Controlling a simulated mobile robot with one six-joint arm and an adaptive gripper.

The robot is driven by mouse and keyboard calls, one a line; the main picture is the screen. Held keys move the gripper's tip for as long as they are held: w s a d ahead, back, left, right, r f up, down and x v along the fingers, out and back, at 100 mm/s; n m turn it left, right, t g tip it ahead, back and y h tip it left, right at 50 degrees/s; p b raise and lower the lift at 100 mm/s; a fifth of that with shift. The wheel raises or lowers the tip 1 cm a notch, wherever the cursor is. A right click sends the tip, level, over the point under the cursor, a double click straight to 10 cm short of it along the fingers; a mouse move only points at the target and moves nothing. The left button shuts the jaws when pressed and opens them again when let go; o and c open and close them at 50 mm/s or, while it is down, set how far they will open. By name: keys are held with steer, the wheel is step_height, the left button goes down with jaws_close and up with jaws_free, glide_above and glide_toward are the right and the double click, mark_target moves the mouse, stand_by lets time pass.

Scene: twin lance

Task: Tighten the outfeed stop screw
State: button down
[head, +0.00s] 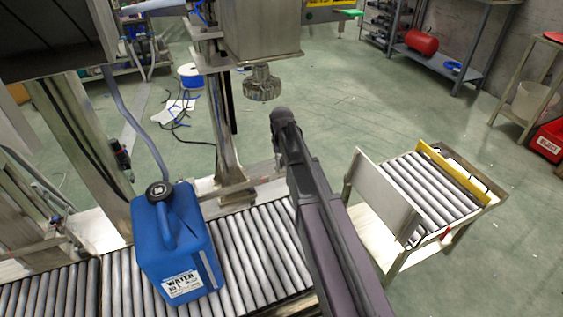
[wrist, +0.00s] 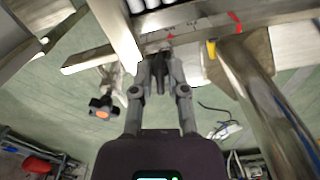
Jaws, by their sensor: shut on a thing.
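In the wrist view my gripper (wrist: 158,58) has its two fingers closed in on a dark, narrow part (wrist: 158,74), which looks like a handle or screw grip. It sits against a metal rail (wrist: 195,38) with red marks. Whether this part is the outfeed stop screw cannot be told for sure. A black lobed knob with an orange centre (wrist: 101,108) shows to the left, apart from the fingers. In the head view my arm covers the fingertips and whatever they hold.
A blue water jug (head: 178,245) stands on the roller conveyor (head: 252,240), left of my arm. A small roller cart (head: 385,262) with an upright plate stands to the right. A steel post and a chuck-like head (head: 262,83) rise behind. Open floor lies beyond.

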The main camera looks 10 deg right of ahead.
steer(key=shift+m, duration=0.3)
steer(key=m, duration=0.3)
steer(key=shift+m, duration=0.4)
steer(key=shift+d, duration=0.1)
steer(key=m, duration=0.3)
steer(key=shift+m, duration=0.7)
